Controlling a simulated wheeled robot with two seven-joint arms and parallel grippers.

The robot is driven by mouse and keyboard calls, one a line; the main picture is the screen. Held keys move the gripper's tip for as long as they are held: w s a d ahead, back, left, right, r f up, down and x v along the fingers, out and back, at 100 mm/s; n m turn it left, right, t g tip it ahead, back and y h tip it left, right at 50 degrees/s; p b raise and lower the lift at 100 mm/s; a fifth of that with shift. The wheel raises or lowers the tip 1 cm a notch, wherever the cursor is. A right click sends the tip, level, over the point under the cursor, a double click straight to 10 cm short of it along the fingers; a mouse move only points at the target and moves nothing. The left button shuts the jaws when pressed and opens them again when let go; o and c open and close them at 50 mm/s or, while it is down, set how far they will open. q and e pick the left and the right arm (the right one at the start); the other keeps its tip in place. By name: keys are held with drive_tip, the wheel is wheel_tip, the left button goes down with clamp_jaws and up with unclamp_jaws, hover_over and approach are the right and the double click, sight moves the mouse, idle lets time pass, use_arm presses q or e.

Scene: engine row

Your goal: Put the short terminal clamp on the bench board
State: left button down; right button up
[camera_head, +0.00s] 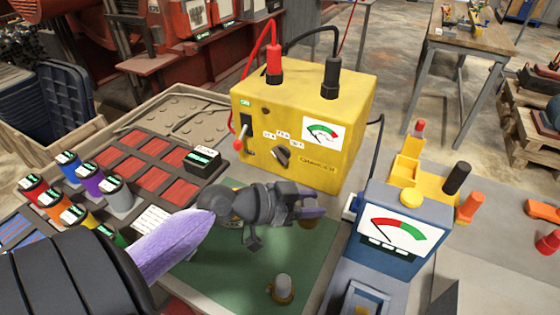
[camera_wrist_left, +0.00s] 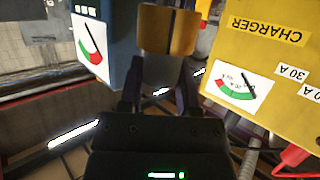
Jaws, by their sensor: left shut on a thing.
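My left gripper (camera_head: 312,207) reaches in from the left above the green bench board (camera_head: 225,262), in front of the yellow charger. It is shut on a small brass-coloured piece, seemingly the short terminal clamp (camera_head: 309,223), mostly hidden by the fingers. In the left wrist view the clamp (camera_wrist_left: 168,32) sits between the finger ends. It looks held above the board, though the gap is hard to judge. Another piece with a brass base and grey post (camera_head: 282,288) stands upright on the board's near part. My right gripper is not in view.
The yellow charger (camera_head: 300,130) stands behind the board, with red and black leads on top. A blue meter box (camera_head: 395,235) stands at the right. Coloured cylinders (camera_head: 90,185) and a red-compartment tray (camera_head: 150,160) lie left. The board's near-middle is clear.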

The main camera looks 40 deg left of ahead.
use_arm(q)
wheel_tip(320, 180, down, 6)
drive_tip(key=shift+f+b, duration=0.1)
drive_tip(key=shift+b, duration=0.95)
drive_tip(key=shift+f, duration=0.35)
drive_tip(key=shift+r, duration=0.1)
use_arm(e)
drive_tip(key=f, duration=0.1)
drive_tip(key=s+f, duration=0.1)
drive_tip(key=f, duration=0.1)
